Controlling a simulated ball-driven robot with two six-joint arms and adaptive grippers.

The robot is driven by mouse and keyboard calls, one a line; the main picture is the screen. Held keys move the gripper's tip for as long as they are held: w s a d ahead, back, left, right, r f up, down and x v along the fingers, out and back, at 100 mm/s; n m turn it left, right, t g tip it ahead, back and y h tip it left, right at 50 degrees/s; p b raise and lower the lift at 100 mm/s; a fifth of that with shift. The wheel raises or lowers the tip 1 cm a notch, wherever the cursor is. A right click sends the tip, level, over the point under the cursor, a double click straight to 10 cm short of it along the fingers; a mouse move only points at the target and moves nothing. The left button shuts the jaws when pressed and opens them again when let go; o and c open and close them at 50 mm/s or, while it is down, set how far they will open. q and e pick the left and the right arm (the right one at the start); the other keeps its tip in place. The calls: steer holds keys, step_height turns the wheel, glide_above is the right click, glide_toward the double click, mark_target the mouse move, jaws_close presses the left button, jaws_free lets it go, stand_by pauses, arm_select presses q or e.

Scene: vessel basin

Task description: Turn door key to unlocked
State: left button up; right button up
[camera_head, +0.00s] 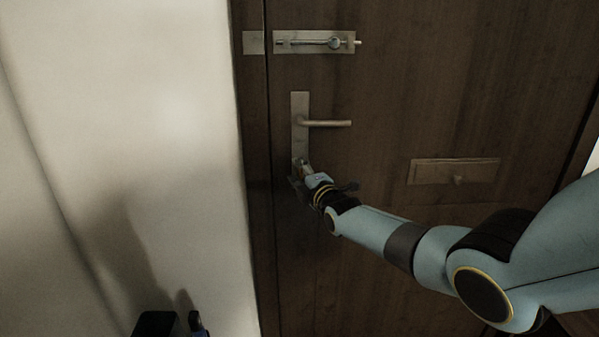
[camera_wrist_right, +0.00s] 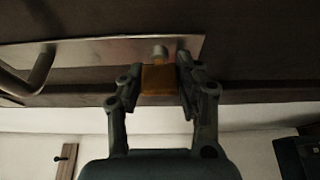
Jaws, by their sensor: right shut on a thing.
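The dark wooden door (camera_head: 400,90) fills most of the head view. Its metal lock plate (camera_head: 300,108) carries a lever handle (camera_head: 328,123) that lies level. My right gripper (camera_head: 302,172) is at the lower end of this plate. In the right wrist view the gripper (camera_wrist_right: 160,88) is shut on an orange-brown key head (camera_wrist_right: 159,82), which sits between the fingers beside a round metal keyhole part (camera_wrist_right: 160,52) on the plate (camera_wrist_right: 110,50). The key's angle is hard to tell. In the head view the key is hidden by my gripper. My left gripper does not clearly show.
A sliding bolt (camera_head: 318,42) is mounted above the handle, near the door's left edge. A metal mail flap (camera_head: 454,171) is on the door to the right. A pale wall (camera_head: 130,110) stands on the left.

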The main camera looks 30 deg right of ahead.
steer(key=o, duration=1.2)
steer(key=shift+f, duration=0.1)
steer(key=s, duration=0.4)
steer(key=s+a, duration=0.1)
steer(key=s, duration=0.3)
steer(key=s+a, duration=0.1)
steer(key=s, duration=0.3)
steer(key=shift+w, duration=0.1)
steer(key=s+a+f+m+g+b, duration=0.1)
steer(key=s+a+f+g+b, duration=0.15)
steer(key=s+f, duration=0.75)
steer(key=s+a+f+m+g+y+b, duration=0.1)
steer(key=s+f+g, duration=0.35)
steer(key=f, duration=0.95)
steer(key=s+a+f+m+g+b, duration=0.1)
steer(key=s+a+f+m+b, duration=0.1)
steer(key=s+f, duration=0.9)
steer(key=s+a+f+m+g, duration=0.1)
steer(key=s+f+m+g, duration=0.2)
steer(key=s, duration=0.6)
steer(key=s+a+f+m+g, duration=0.1)
steer(key=s+f+m+g, duration=0.2)
steer(key=s, duration=0.6)
steer(key=s+a+f+m+g+y+b, duration=0.1)
steer(key=s+f+m+g, duration=0.2)
steer(key=s+f+m, duration=0.3)
steer(key=shift+s+f, duration=0.6)
steer(key=shift+s, duration=0.35)
steer(key=shift+s+f, duration=0.6)
steer(key=shift+s, duration=0.35)
